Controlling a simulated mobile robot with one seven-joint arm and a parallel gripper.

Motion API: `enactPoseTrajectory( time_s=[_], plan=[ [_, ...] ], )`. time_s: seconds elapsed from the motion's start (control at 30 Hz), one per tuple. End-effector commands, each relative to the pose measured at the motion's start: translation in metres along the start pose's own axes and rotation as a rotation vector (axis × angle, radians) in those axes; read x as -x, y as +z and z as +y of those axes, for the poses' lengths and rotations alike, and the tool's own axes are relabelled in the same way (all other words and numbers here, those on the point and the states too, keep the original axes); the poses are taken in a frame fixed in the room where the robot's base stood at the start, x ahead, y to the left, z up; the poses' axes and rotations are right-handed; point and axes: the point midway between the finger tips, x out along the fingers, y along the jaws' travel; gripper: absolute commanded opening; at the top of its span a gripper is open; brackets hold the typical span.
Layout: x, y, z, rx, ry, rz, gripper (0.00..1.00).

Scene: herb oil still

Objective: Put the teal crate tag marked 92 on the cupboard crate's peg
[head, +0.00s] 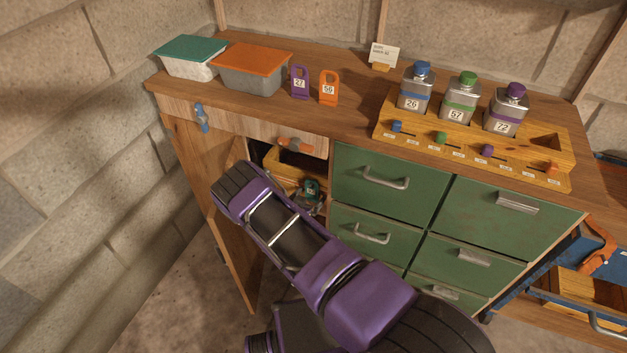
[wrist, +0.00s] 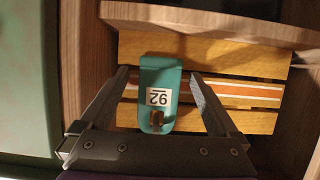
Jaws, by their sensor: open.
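The teal crate tag marked 92 (wrist: 160,80) is between my open fingers in the wrist view, its number upside down in that picture. A small brown peg-like piece (wrist: 156,118) shows at the tag's hole and seems to pass through it. The tag lies against the yellow slatted cupboard crate (wrist: 215,58), which has an orange and white stripe. My gripper (wrist: 162,95) is open, with one finger on each side of the tag and gaps visible. In the head view the tag (head: 311,186) shows small before the crate (head: 285,178), partly hidden by my arm.
The cupboard door (head: 215,200) stands open at the left. Green drawers (head: 390,185) are right of the opening. On the counter stand lidded tubs (head: 250,72), a purple tag (head: 299,82), an orange tag (head: 329,88) and a rack (head: 480,150) with three bottles.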

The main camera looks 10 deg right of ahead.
Motion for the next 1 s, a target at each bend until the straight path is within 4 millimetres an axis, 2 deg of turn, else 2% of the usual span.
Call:
enactPoseTrajectory(
  time_s=[0.13,0.27,0.7,0.9,1.0],
  plan=[
    [0.007,0.000,0.000,0.001,0.000,-0.002,0.96],
    [0.027,-0.002,-0.001,0.001,-0.001,-0.001,0.96],
    [0.132,-0.001,-0.001,0.002,-0.002,-0.001,0.96],
    [0.163,0.000,-0.001,0.000,-0.002,-0.001,0.96],
    [0.171,0.000,0.000,0.000,0.000,0.000,0.96]
  ],
)
